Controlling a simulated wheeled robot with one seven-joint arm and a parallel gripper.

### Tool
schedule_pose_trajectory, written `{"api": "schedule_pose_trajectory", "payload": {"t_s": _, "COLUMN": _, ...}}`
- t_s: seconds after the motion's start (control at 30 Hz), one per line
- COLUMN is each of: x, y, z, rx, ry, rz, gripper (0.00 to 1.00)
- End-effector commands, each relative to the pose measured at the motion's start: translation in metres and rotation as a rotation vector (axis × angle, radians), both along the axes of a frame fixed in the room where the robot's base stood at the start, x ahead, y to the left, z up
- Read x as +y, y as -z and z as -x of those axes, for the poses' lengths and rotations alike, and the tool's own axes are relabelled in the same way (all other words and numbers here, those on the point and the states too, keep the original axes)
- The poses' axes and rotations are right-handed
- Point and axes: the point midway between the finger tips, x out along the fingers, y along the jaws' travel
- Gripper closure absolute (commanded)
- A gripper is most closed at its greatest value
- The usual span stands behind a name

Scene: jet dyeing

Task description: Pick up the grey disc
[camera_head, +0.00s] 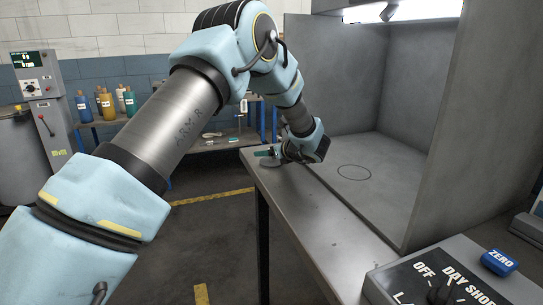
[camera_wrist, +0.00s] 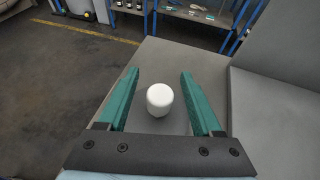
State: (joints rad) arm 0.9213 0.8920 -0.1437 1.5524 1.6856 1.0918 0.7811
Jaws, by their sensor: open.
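My gripper (camera_wrist: 159,72) is open, with its two green fingers on either side of a pale, almost white round piece (camera_wrist: 160,100). The piece lies between the fingers, and I see gaps on both sides. It is the only disc-like thing I see close to the fingers, and it looks paler than grey. In the head view my gripper (camera_head: 268,153) is low over the far left corner of the grey table. A flat grey round shape (camera_head: 269,163) shows just under the fingers there. I cannot tell the height between fingers and table.
The grey booth (camera_head: 440,110) stands on the table's right, with a thin dark ring (camera_head: 339,171) marked on its floor. A control panel with a blue ZERO button (camera_head: 498,262) is at front right. Bottles (camera_head: 106,104) stand on a bench behind. The table top (camera_head: 310,200) in front is clear.

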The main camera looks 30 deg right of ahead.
Motion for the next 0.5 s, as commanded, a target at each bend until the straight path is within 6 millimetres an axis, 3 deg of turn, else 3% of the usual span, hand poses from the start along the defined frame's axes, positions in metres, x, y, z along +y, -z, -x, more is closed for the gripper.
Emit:
{"api": "schedule_pose_trajectory", "payload": {"t_s": 0.3, "x": 0.0009, "y": 0.0036, "z": -0.0070, "rx": 0.000, "ry": 0.000, "rz": 0.001, "gripper": 0.33}}
{"api": "schedule_pose_trajectory", "payload": {"t_s": 0.5, "x": 0.0009, "y": 0.0033, "z": -0.0069, "rx": 0.000, "ry": 0.000, "rz": 0.000, "gripper": 0.55}}
